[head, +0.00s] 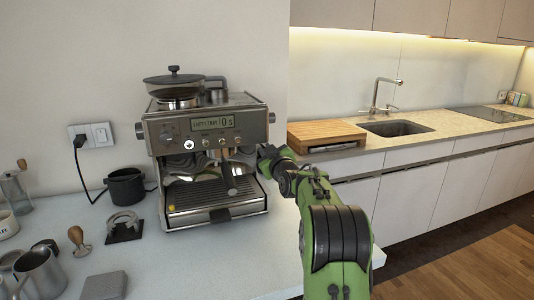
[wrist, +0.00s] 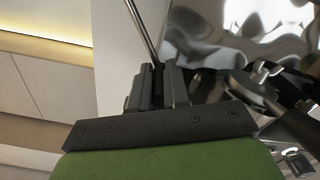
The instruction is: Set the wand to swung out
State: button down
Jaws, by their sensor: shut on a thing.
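The espresso machine (head: 207,150) stands on the counter against the wall, its front facing me. The wand (wrist: 142,30) is a thin metal rod that runs from the top of the wrist view down between my fingers. My gripper (wrist: 160,78) is shut on the wand. In the head view my gripper (head: 266,157) is at the right front side of the machine, and my arm and gripper hide the wand there. How far the wand is swung cannot be told. A portafilter handle (head: 229,180) hangs at the machine's front, left of my gripper.
A black knock box (head: 126,187), a tamper (head: 79,241), a metal jug (head: 40,270) and a grey block (head: 104,286) are on the counter left of the machine. A wooden board (head: 325,136) lies by the sink at right.

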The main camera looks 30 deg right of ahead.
jog(key=c, duration=1.1)
grip_release()
jog(key=b+v, duration=0.1)
jog(key=v, duration=1.4)
jog(key=shift+s, duration=0.4)
jog(key=shift+a, duration=0.15)
